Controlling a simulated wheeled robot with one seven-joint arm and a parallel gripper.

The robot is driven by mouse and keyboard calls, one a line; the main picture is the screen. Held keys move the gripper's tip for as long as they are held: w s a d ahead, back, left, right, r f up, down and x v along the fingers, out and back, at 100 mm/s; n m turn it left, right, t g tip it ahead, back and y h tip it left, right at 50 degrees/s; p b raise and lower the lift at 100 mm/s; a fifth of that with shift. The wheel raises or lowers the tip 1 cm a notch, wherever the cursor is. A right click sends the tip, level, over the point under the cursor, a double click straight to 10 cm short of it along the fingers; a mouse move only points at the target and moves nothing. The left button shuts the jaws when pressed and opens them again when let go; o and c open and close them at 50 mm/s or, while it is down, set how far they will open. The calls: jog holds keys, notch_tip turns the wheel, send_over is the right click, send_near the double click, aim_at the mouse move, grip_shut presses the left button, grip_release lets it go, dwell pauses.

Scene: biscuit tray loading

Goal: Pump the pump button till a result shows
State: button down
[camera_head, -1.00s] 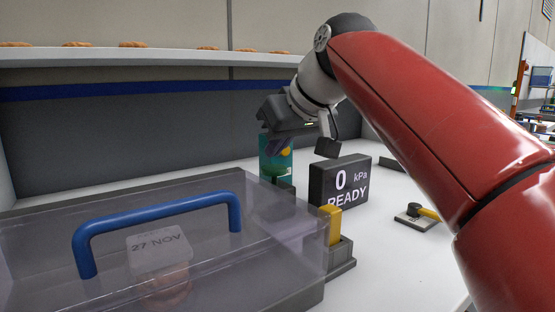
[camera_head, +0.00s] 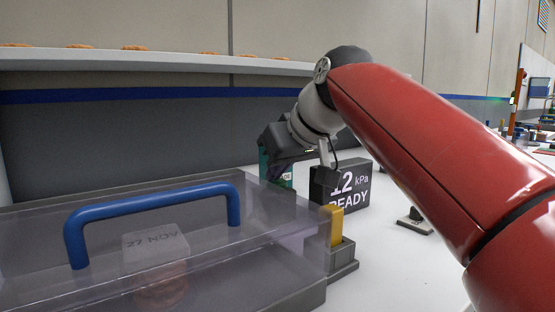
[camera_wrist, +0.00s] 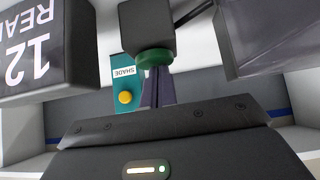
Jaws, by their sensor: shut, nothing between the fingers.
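The pump button (camera_wrist: 153,58) is a green round cap on a dark block (camera_wrist: 150,25), seen upside down in the wrist view. My gripper (camera_wrist: 157,76) is shut and empty, with its fingertips at the cap, apparently touching it from above. In the head view my gripper (camera_head: 288,145) hangs beside the display, its fingertips hidden. The dark display box (camera_head: 327,190) reads 12 kPa and READY, its first digit partly covered by my wrist. It also shows inverted in the wrist view (camera_wrist: 75,75).
A clear case (camera_head: 100,225) with a blue handle (camera_head: 150,200) fills the front left, holding a 27 NOV card (camera_head: 155,245). A yellow block (camera_head: 336,222) stands beside it. A teal panel (camera_wrist: 122,75) stands behind the button.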

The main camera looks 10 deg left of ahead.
jog(key=shift+f, duration=0.2)
jog(key=r+p, duration=0.4)
jog(key=r, duration=0.1)
jog(key=shift+s+d+r+p, duration=0.1)
jog(key=shift+s+r+p, duration=0.1)
jog(key=shift+r+p, duration=0.15)
jog(key=b+v, duration=0.1)
jog(key=v, duration=0.7)
jog(key=shift+s+d, duration=0.25)
jog(key=shift+d, duration=0.2)
